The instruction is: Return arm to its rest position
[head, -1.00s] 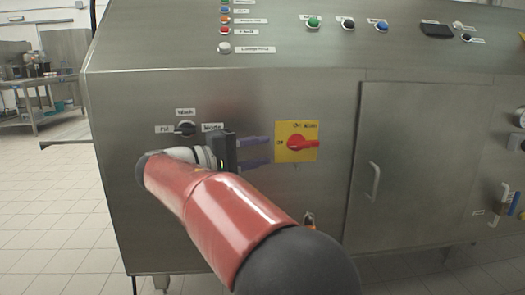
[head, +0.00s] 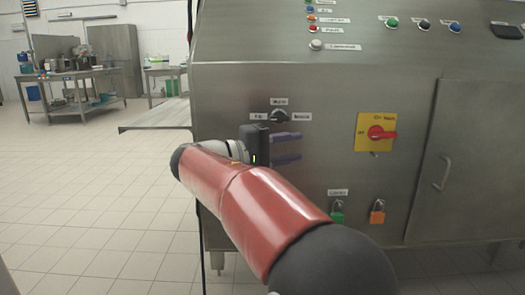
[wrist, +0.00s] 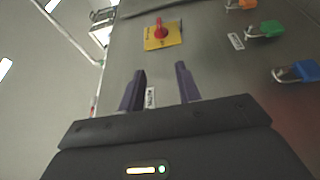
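My gripper (head: 287,149) is at the end of my red arm, in front of the steel machine's front panel in the head view. Its two purple fingers are apart with nothing between them. In the wrist view my gripper (wrist: 158,88) also shows open and empty. The fingers point along the panel towards the red rotary switch on its yellow plate (head: 361,146), with a gap between. The small black selector knob (head: 279,116) is just above my gripper. The yellow plate with its red handle also shows in the wrist view (wrist: 154,41).
A green padlock (head: 337,215) and an orange padlock (head: 377,215) hang low on the panel. A cabinet door handle (head: 443,172) sticks out at right. A steel side shelf (head: 155,116) juts out left of the machine. Open tiled floor (head: 90,200) lies at left.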

